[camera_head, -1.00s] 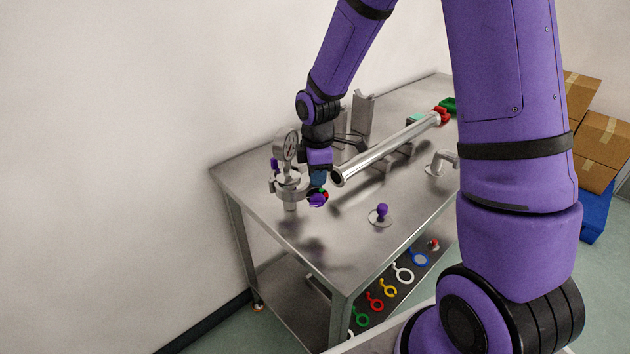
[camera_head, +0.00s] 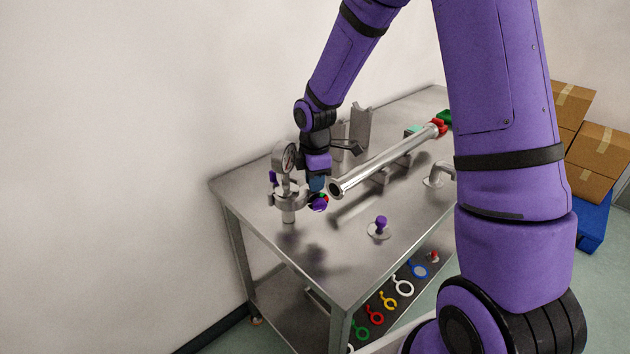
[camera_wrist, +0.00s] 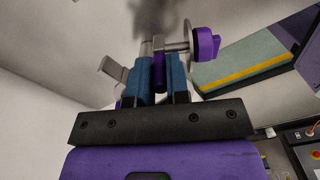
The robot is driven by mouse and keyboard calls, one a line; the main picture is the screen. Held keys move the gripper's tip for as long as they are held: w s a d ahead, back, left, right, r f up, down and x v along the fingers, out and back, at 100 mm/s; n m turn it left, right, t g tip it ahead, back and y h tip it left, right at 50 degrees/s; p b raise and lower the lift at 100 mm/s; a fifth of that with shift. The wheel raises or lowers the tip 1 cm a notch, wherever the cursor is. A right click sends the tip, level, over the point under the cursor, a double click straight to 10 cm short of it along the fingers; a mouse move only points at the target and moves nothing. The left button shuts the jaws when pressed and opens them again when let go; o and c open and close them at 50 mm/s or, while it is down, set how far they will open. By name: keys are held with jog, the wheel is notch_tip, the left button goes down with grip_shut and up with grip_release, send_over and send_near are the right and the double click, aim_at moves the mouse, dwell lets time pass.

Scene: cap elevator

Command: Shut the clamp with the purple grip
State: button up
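The metal clamp (camera_head: 288,200) stands on a short post at the table's far left corner, below a round pressure gauge (camera_head: 286,160). A purple knob (camera_head: 320,203) shows at its right side; in the wrist view a purple knob (camera_wrist: 207,45) sits at the end of a metal rod. My gripper (camera_head: 317,186) points down at the clamp's right side. In the wrist view its blue fingers (camera_wrist: 160,75) are close together with a narrow purple part (camera_wrist: 158,70) between them, seemingly touching both. The clamp's joint is mostly hidden, so I cannot tell how far it is closed.
A long metal pipe (camera_head: 385,162) lies on supports just right of my gripper. A purple-topped knob (camera_head: 380,224) on a round base stands nearer the front edge. An upright metal bracket (camera_head: 360,130) is behind.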

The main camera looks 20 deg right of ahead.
jog(key=shift+o, duration=0.5)
notch_tip(320, 180, up, 11)
jog(key=shift+f, duration=0.1)
dwell(0.3)
